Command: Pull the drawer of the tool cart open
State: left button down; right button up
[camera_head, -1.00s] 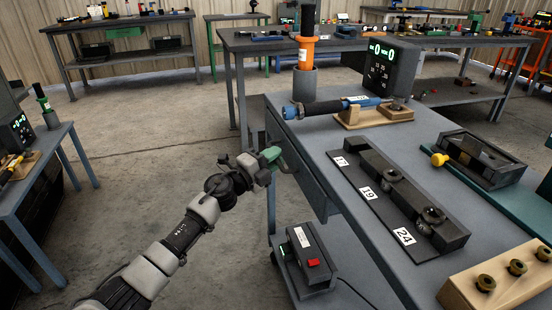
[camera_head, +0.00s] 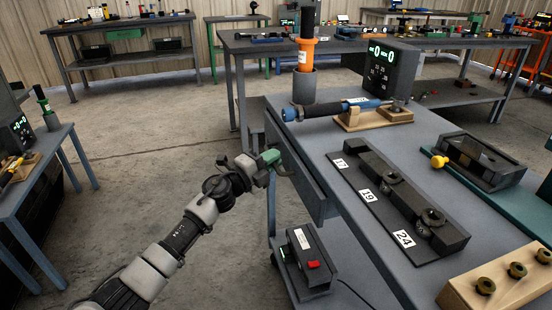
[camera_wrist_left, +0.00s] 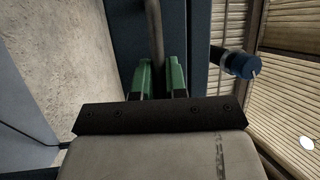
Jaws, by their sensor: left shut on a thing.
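The tool cart (camera_head: 345,222) is a grey-blue bench with its drawer front (camera_head: 304,178) on the side facing left. The drawer looks shut or almost shut; a small gap would be hard to see here. My left gripper (camera_head: 270,158) is at the drawer's handle (camera_head: 284,170), which is partly hidden by the green fingers. In the left wrist view, the green fingers (camera_wrist_left: 159,80) are closed on either side of the handle bar, with the dark blue drawer front (camera_wrist_left: 199,40) behind. My right gripper is not in view.
On the cart top stand an orange-banded cylinder (camera_head: 306,55) in a grey cup, a torque tool (camera_head: 330,109) on a wooden rest, a display box (camera_head: 391,70) and a numbered rack (camera_head: 365,193). A box with a red button (camera_head: 312,262) sits below. The floor left of the drawer is clear.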

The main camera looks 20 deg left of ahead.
pick_arm(q)
jog(key=s+a, duration=0.6)
jog(key=a, duration=0.3)
jog(key=s+a, duration=0.7)
jog(key=a, duration=0.3)
jog(key=shift+a, duration=0.15)
jog(key=c, duration=1.5)
grip_release()
jog(key=shift+o, duration=0.2)
jog(key=shift+s, duration=0.1)
jog(key=v, duration=1)
jog(key=shift+s+a+p, duration=0.25)
jog(key=shift+p, duration=0.2)
jog(key=shift+f, duration=0.1)
